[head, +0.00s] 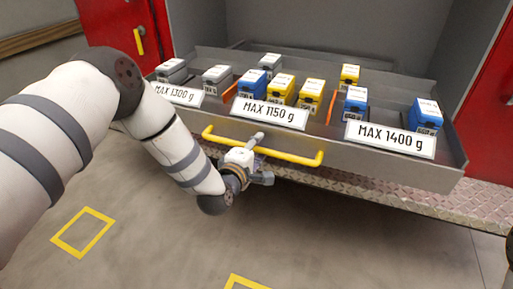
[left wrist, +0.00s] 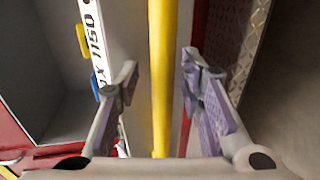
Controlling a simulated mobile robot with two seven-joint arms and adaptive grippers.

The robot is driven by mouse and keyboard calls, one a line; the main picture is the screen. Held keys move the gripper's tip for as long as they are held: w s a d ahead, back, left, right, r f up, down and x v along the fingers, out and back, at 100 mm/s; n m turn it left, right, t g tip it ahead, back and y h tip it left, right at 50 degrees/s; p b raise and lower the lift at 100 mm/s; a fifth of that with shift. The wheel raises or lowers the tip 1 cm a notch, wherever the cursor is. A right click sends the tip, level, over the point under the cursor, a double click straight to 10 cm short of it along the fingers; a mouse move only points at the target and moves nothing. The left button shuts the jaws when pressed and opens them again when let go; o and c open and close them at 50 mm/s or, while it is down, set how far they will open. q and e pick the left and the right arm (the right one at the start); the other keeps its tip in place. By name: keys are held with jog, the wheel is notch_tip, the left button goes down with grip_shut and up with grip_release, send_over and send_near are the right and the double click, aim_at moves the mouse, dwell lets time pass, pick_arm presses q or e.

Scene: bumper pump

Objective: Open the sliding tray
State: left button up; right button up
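The grey sliding tray (head: 400,169) lies in front of the grey recess, its front panel facing me. A yellow bar handle (head: 290,157) runs along that panel. My left gripper (head: 255,141) is at the handle, near the bar's middle. In the left wrist view, the yellow bar (left wrist: 162,80) passes between the two spread fingers of my left gripper (left wrist: 160,75). Gaps show on both sides of the bar, so it is not clamped. My right gripper is not in view.
Yellow, blue and grey boxes stand in the tray behind labels such as MAX 1150 g (head: 269,113). A tread-plate ledge (head: 400,197) runs below the tray. Red panels (head: 115,25) flank the recess. The floor (head: 350,250) in front is clear, with yellow markings.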

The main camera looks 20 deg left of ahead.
pick_arm(q)
jog(key=shift+s, duration=0.15)
dwell(0.3)
jog(key=s+r, duration=0.2)
jog(key=s, duration=0.9)
jog(key=shift+s+a+r, duration=0.15)
jog(key=shift+s+a, duration=0.05)
jog(key=shift+s, duration=0.1)
jog(key=s+d+f+m+g+h+p, duration=0.1)
jog(key=s+d+f+m+g, duration=0.2)
jog(key=s+f+m+g, duration=0.8)
jog(key=s+a+f+m+g, duration=0.1)
jog(key=s+f+m+g, duration=0.1)
jog(key=s, duration=0.8)
jog(key=s+a+f+m+g+y+p, duration=0.1)
jog(key=s+a+f+m+g, duration=0.1)
jog(key=s, duration=0.8)
jog(key=s+a+f+m+g, duration=0.2)
jog(key=s+g, duration=0.1)
jog(key=s, duration=0.7)
jog(key=shift+s+a+y, duration=0.2)
jog(key=shift+s+y, duration=0.1)
jog(key=shift+s, duration=0.05)
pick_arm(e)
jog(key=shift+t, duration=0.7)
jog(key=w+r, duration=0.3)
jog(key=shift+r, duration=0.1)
pick_arm(q)
jog(key=shift+w, duration=0.1)
